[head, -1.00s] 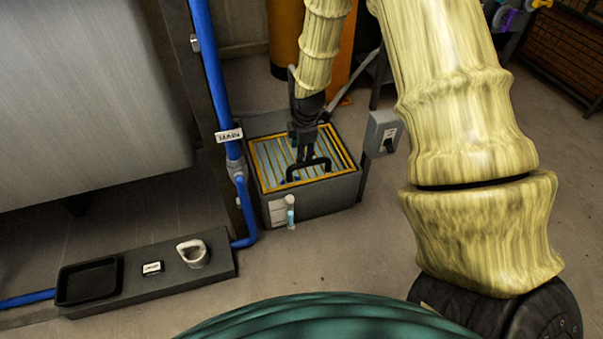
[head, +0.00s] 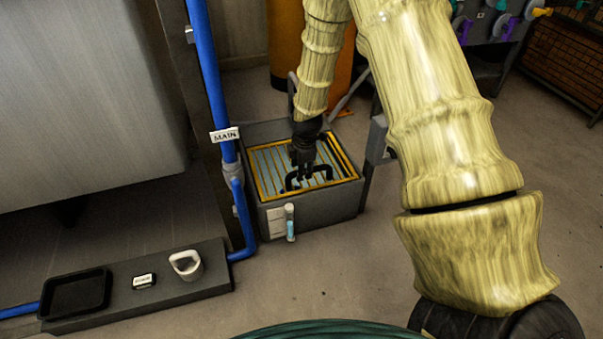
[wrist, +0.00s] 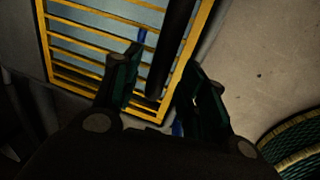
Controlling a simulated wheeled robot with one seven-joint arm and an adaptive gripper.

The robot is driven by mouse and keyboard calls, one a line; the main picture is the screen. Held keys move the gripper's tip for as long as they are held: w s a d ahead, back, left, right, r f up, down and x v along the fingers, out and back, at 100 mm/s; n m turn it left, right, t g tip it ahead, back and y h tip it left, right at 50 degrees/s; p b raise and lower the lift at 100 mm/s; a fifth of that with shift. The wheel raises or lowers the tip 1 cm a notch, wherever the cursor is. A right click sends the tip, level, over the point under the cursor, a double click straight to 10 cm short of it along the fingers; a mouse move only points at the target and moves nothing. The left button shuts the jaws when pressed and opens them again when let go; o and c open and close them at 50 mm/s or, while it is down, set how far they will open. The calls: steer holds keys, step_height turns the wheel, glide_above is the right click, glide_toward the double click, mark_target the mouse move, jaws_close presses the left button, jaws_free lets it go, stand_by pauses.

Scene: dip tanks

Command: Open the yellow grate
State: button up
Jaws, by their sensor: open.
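The yellow grate (head: 268,174) lies flat and closed over the grey tank (head: 327,211), with bluish liquid showing between its bars. It also shows in the wrist view (wrist: 75,48). A black handle (head: 291,181) arches over the grate's near part; in the wrist view the dark handle bar (wrist: 172,50) runs between my gripper's fingers. My gripper (head: 304,171) points down just above the grate at the handle. In the wrist view my gripper (wrist: 165,85) is open, one finger on each side of the bar. Contact with the handle cannot be told.
A blue pipe (head: 213,85) tagged MAIN stands left of the tank. A low ledge (head: 205,284) holds a black tray (head: 76,294) and a white cup (head: 186,264). A grey box (head: 378,140) is at the tank's right. Floor in front is clear.

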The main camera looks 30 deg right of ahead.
steer(key=shift+w+f, duration=0.1)
steer(key=shift+f, duration=0.45)
jaws_close()
steer(key=shift+r, duration=0.1)
